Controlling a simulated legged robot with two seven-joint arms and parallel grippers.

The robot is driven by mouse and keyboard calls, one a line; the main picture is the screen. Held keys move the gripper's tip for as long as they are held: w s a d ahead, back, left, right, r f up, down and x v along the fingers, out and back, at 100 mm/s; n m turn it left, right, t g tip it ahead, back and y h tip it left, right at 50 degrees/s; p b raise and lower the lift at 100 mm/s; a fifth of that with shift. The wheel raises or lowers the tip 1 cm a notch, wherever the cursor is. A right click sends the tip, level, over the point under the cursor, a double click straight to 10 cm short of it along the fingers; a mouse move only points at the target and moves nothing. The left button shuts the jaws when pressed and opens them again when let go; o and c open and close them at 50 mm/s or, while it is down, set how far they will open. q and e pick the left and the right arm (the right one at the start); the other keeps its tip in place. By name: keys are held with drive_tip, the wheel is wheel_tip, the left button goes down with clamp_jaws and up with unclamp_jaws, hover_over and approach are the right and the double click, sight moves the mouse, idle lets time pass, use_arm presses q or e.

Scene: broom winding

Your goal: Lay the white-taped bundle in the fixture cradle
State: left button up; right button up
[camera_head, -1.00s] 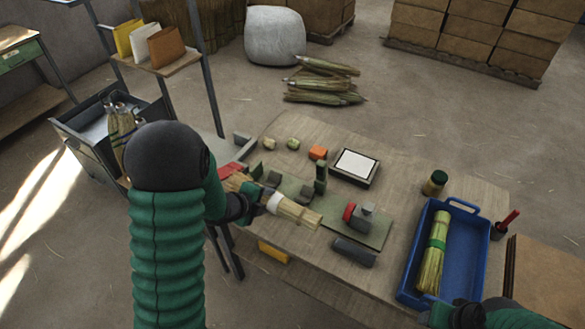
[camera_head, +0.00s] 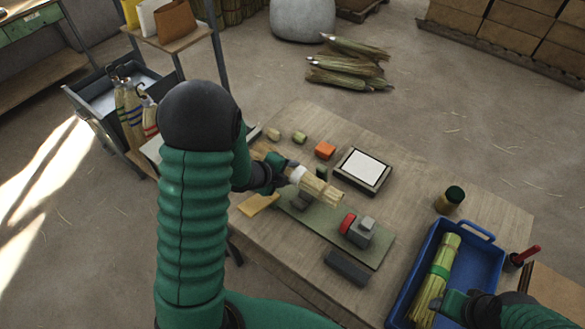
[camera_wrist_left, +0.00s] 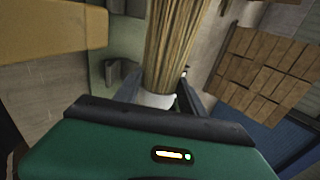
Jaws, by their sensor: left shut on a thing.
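My left gripper (camera_head: 282,174) is shut on the white-taped bundle (camera_head: 322,189), a sheaf of straw with a white tape band. In the head view the bundle is over the far-left part of the green fixture plate (camera_head: 376,251); whether it touches the cradle cannot be told. A grey cradle block (camera_head: 302,201) shows partly below it. The left wrist view shows the straw (camera_wrist_left: 175,45) and white tape (camera_wrist_left: 157,100) between the fingers. My right gripper (camera_head: 452,303) is at the green-banded bundle (camera_head: 437,280) in the blue tray; its jaws are unclear.
A grey clamp with a red knob (camera_head: 348,223) stands on the plate. A dark grey bar (camera_head: 347,267) lies before it. The blue tray (camera_head: 484,249) is at the right.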

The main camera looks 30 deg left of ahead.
use_arm(q)
drive_tip(key=shift+s+f+b, duration=0.2)
drive_tip(key=shift+f+b, duration=0.15)
drive_tip(key=shift+f, duration=0.25)
drive_tip(key=f+b, duration=0.2)
drive_tip(key=f, duration=0.1)
drive_tip(key=f+b, duration=0.3)
drive_tip(key=shift+w+d+f, duration=0.15)
drive_tip(key=shift+w, duration=0.05)
use_arm(e)
drive_tip(key=x, duration=0.3)
drive_tip(key=s+x, duration=0.1)
drive_tip(key=x, duration=0.2)
drive_tip(key=shift+s+d+f, duration=0.15)
drive_tip(key=shift+s+f, duration=0.05)
drive_tip(key=shift+f, duration=0.1)
use_arm(q)
drive_tip(key=shift+f+b, duration=0.6)
drive_tip(key=shift+f, duration=0.05)
use_arm(e)
drive_tip(key=shift+f, duration=0.45)
use_arm(q)
drive_tip(key=o, duration=1.4)
drive_tip(key=shift+o, duration=0.2)
drive_tip(key=shift+r, duration=0.1)
